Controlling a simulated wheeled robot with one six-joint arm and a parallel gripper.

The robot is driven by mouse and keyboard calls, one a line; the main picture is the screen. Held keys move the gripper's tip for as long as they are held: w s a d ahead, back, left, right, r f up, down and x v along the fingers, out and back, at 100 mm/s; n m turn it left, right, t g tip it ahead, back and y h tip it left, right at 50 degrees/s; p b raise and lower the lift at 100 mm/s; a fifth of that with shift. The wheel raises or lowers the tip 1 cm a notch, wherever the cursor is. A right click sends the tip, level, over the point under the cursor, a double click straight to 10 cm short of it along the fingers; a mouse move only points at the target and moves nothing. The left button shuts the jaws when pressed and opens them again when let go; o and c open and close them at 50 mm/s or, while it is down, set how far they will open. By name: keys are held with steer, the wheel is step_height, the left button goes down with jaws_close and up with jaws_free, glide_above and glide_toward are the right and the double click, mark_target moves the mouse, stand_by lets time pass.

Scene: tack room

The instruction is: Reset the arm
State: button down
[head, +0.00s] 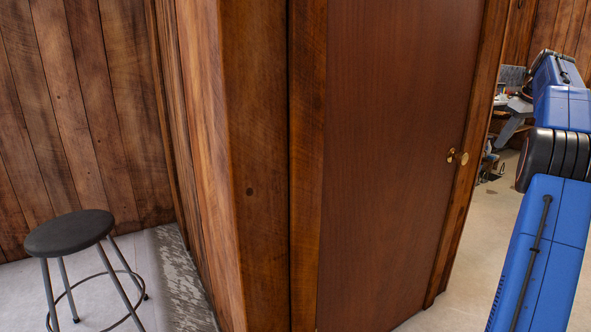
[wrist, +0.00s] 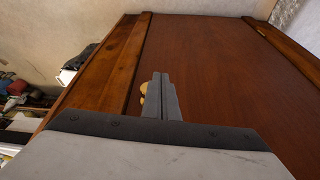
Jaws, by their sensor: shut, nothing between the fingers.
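My gripper (wrist: 160,78) shows in the wrist view, its two dark fingers together with nothing between them. Behind the fingers is a brown wooden door (wrist: 215,60), also in the head view (head: 395,150). The door's brass knob (head: 457,156) is at its right edge in the head view. In the wrist view the knob (wrist: 144,98) shows just left of the fingers and is partly hidden by them. I cannot tell whether they touch it. My blue arm rises along the right side of the head view, where I cannot make out the fingers.
A black-topped stool (head: 70,234) stands at the lower left beside a wooden wall corner (head: 250,190). Pale floor (head: 440,312) is clear right of the door. Beyond the door frame is a cluttered area (head: 508,108), partly behind my arm. Several mixed items (wrist: 18,95) lie at the wrist view's left.

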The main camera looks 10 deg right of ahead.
steer(key=s+a+r+m, duration=0.1)
steer(key=s+a+r, duration=0.1)
steer(key=a, duration=1.9)
steer(key=s+a+f, duration=0.2)
steer(key=s+a, duration=0.3)
steer(key=a, duration=0.3)
steer(key=s+a+f, duration=0.2)
steer(key=s+a, duration=0.2)
steer(key=a, duration=0.5)
steer(key=s+a+f, duration=0.5)
steer(key=s+f, duration=0.2)
steer(key=s, duration=0.2)
steer(key=s+a+f+m, duration=0.1)
steer(key=s+a+f, duration=0.5)
steer(key=s+f, duration=0.2)
steer(key=s+a+f+h, duration=0.1)
steer(key=s+a+f, duration=0.5)
steer(key=s+f, duration=0.2)
steer(key=shift+s+a+f+m+t, duration=0.15)
steer(key=shift+s+m+t, duration=0.25)
steer(key=shift+s, duration=0.85)
